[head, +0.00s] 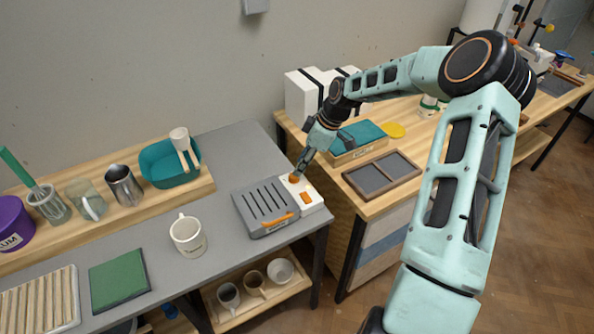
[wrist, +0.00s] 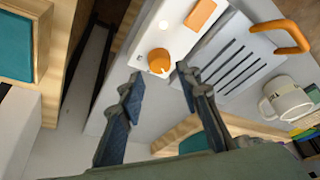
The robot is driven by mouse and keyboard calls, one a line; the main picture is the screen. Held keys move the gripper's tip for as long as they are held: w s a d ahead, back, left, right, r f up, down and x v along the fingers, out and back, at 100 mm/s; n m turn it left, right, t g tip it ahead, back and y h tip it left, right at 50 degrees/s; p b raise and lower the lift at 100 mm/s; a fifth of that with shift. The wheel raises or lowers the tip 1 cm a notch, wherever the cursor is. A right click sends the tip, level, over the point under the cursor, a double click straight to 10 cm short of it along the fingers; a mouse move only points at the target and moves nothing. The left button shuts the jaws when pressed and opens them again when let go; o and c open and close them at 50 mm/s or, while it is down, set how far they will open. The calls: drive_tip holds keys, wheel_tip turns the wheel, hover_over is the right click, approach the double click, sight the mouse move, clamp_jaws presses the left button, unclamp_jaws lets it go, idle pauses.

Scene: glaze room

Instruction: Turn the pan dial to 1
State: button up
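The orange pan dial (wrist: 159,60) sits on the white control panel (wrist: 148,30) of a grey slotted appliance (wrist: 232,65). In the head view the dial (head: 294,178) is at the panel's far end, partly covered by my gripper (head: 301,168). In the wrist view my gripper (wrist: 158,78) is open, with its fingertips apart on either side of the dial's near edge. I cannot tell whether they touch it. The dial's marks and numbers are too small to read. An orange rectangular switch (wrist: 200,14) sits on the same panel.
The appliance has an orange handle (head: 278,219) at its front. A white mug (head: 188,237) stands to its left on the grey table. A teal-lidded box (head: 357,144) and a divided dark tray (head: 381,175) are on the wooden bench to the right.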

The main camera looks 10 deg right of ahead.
drive_tip(key=v, duration=0.7)
drive_tip(key=shift+d, duration=0.1)
